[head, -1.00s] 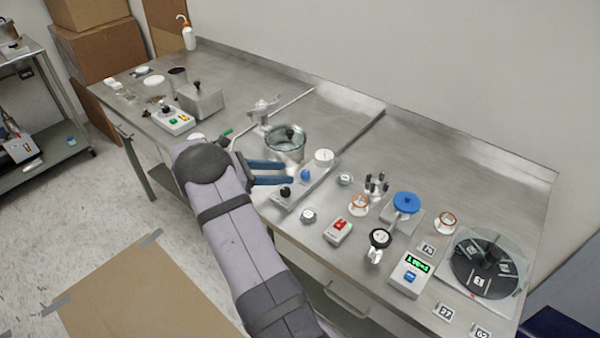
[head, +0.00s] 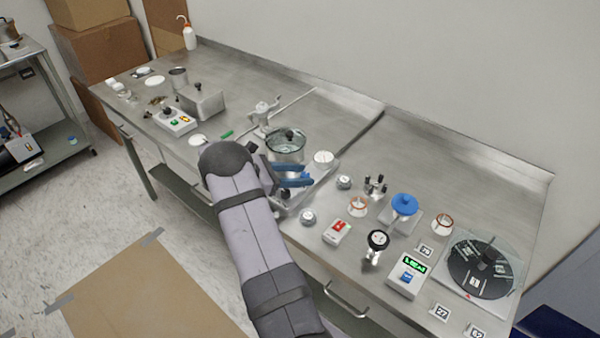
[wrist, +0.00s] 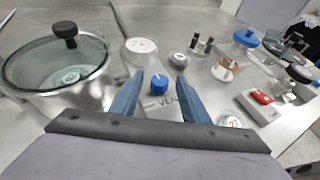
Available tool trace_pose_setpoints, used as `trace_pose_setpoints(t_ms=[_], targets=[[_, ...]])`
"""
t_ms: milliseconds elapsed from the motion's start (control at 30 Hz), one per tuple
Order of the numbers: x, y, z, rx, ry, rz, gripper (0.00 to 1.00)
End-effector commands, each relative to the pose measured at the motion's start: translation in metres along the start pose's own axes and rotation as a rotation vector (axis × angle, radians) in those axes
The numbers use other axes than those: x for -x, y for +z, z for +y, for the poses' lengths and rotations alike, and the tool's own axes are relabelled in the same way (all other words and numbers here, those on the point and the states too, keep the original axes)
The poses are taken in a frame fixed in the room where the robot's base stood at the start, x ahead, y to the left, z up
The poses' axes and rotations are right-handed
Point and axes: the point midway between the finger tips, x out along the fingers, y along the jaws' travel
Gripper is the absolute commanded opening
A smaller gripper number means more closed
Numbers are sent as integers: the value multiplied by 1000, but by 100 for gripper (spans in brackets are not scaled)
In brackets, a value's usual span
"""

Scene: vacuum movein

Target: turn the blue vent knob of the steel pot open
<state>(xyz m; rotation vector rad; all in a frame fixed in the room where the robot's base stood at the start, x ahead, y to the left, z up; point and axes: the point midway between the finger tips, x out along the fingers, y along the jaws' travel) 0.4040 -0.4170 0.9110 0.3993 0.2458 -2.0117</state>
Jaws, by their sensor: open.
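The steel pot (head: 286,146) with a glass lid and black lid knob stands on the bench; it fills the left of the wrist view (wrist: 50,85). The blue vent knob (wrist: 159,85) sits on a small plate lettered "VE..." to the right of the pot. In the wrist view it shows between my gripper's (wrist: 157,92) two blue fingers, which are apart, and a little beyond them; contact cannot be told. In the head view my gripper (head: 305,177) is at the front right of the pot and hides the blue knob.
A white-topped round gauge (head: 323,158) stands right behind the knob. A small grey knob (head: 344,182), a red-button box (head: 337,231) and a blue-topped valve (head: 404,204) stand farther right. The bench behind the pot is mostly clear.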

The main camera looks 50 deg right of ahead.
Motion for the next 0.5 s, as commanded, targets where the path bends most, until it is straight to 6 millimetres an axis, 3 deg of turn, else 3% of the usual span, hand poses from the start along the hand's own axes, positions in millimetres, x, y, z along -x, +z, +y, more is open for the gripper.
trace_pose_setpoints(t_ms=[333, 500], targets=[[-3, 0, 0, -1, 1, 1, 39], [-3, 0, 0, -1, 0, 1, 0]])
